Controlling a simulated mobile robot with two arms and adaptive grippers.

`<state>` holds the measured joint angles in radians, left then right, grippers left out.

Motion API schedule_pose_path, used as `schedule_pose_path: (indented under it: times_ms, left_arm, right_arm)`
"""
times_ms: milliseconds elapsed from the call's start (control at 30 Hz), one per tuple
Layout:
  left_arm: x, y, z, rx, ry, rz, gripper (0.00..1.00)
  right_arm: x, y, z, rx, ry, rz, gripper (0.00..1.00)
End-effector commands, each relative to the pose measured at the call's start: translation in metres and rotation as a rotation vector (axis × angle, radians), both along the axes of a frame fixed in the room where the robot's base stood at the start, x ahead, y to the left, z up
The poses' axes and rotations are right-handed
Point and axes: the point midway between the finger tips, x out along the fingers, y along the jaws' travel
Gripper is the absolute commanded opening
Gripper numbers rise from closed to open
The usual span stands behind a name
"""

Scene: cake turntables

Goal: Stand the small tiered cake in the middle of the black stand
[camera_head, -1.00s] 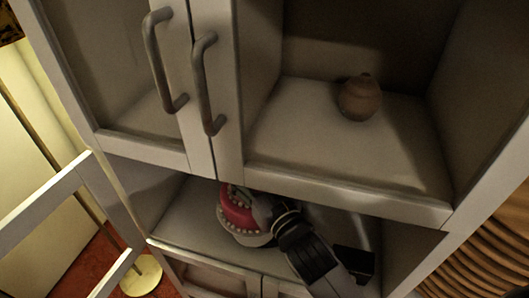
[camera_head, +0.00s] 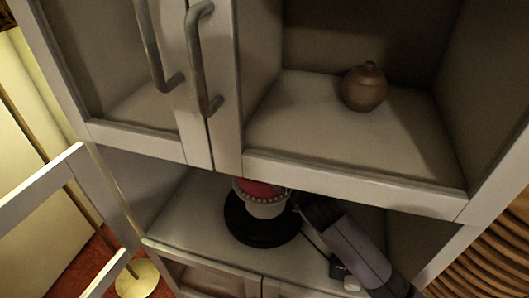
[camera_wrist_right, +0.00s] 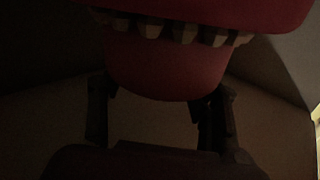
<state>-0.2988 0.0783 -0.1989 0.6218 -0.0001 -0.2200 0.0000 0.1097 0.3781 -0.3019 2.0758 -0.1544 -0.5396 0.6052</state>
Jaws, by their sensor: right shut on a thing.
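The small tiered cake (camera_head: 266,207), with a red upper part, a row of pale beads and a pale lower part, shows over the black stand (camera_head: 240,229) in the head view. I cannot tell whether its base touches the stand. Its top is hidden by the shelf edge above. My right gripper (camera_head: 303,204) is at the cake's right side and shut on it. In the dark right wrist view, the cake (camera_wrist_right: 165,65) sits between the two fingers of my right gripper (camera_wrist_right: 160,100). My left gripper is not in view.
The cake and stand are inside a cabinet's lower compartment (camera_head: 195,225), under a shelf edge (camera_head: 350,187) close above my right gripper. A brown lidded jar (camera_head: 365,88) stands on the shelf above. Door handles (camera_head: 203,60) stick out at upper left. The compartment floor left of the stand is clear.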

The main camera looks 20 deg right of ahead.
Motion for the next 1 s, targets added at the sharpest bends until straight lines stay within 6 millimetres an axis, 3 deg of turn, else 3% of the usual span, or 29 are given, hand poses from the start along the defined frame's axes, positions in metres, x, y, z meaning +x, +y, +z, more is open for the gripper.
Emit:
schedule_pose_path:
  times_ms: [33, 267, 300, 600, 1000]
  left_arm:
    - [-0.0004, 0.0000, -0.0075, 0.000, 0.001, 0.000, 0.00]
    - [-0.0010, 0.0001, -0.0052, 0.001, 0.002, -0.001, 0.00]
    - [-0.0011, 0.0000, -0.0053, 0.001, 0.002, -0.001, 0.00]
    - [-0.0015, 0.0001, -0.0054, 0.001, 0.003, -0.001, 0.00]
    - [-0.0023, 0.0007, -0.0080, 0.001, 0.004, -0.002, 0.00]
  right_arm:
    - [0.0000, 0.0002, -0.0035, 0.000, -0.008, 0.001, 0.00]
    - [-0.0002, 0.0002, -0.0020, 0.000, -0.006, 0.001, 0.00]
    - [-0.0001, 0.0002, -0.0049, -0.001, 0.001, 0.000, 0.59]
    - [-0.0003, 0.0003, -0.0044, 0.000, -0.001, 0.001, 0.78]
    - [-0.0076, -0.0012, -0.0050, 0.001, -0.002, 0.001, 0.78]
